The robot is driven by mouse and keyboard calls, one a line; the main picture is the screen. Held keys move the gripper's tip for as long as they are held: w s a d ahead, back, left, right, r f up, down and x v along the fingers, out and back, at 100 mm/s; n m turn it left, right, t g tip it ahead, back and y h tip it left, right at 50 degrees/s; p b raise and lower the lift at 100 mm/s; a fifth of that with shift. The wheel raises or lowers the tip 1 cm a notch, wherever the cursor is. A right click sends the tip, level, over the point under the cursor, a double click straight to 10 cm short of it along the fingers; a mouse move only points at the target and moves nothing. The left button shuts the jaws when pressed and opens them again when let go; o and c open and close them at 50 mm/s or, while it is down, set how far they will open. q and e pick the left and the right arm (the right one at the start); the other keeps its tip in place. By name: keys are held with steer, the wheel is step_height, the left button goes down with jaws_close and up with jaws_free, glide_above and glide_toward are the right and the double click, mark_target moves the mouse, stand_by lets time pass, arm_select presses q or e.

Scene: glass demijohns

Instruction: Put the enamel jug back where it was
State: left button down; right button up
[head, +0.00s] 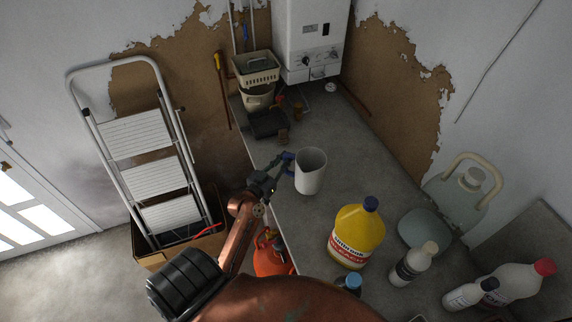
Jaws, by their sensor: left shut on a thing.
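The enamel jug (311,176) is a pale grey-white, open-topped vessel near the left edge of the grey worktop in the head view. My left gripper (285,163) is shut on it at its left side. The jug looks upright. I cannot tell whether its base touches the worktop. My right gripper is not in the head view.
A yellow bleach bottle (357,238) and a white bottle (412,265) stand nearer on the worktop (350,130). Baskets (256,72) and a dark tray (268,124) are at the back. A stepladder (145,150) leans at left.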

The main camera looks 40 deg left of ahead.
arm_select(q)
step_height(320, 180, down, 6)
steer(key=w+a, duration=0.1)
steer(key=shift+w+r+b, duration=0.15)
steer(key=shift+w+b, duration=0.25)
steer(key=shift+b, duration=0.05)
steer(key=c, duration=1.9)
jaws_free()
steer(key=shift+a, duration=0.1)
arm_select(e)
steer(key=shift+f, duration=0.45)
arm_select(q)
steer(key=shift+s+d+r+b, duration=0.15)
steer(key=shift+s+b, duration=0.35)
steer(key=shift+s, duration=1.5)
steer(key=shift+s+d+f+b, duration=0.1)
steer(key=shift+s+d+b, duration=0.3)
steer(key=shift+s, duration=1.65)
steer(key=shift+s+d+r+b, duration=0.1)
steer(key=shift+s+b, duration=0.45)
steer(key=shift+s, duration=1.45)
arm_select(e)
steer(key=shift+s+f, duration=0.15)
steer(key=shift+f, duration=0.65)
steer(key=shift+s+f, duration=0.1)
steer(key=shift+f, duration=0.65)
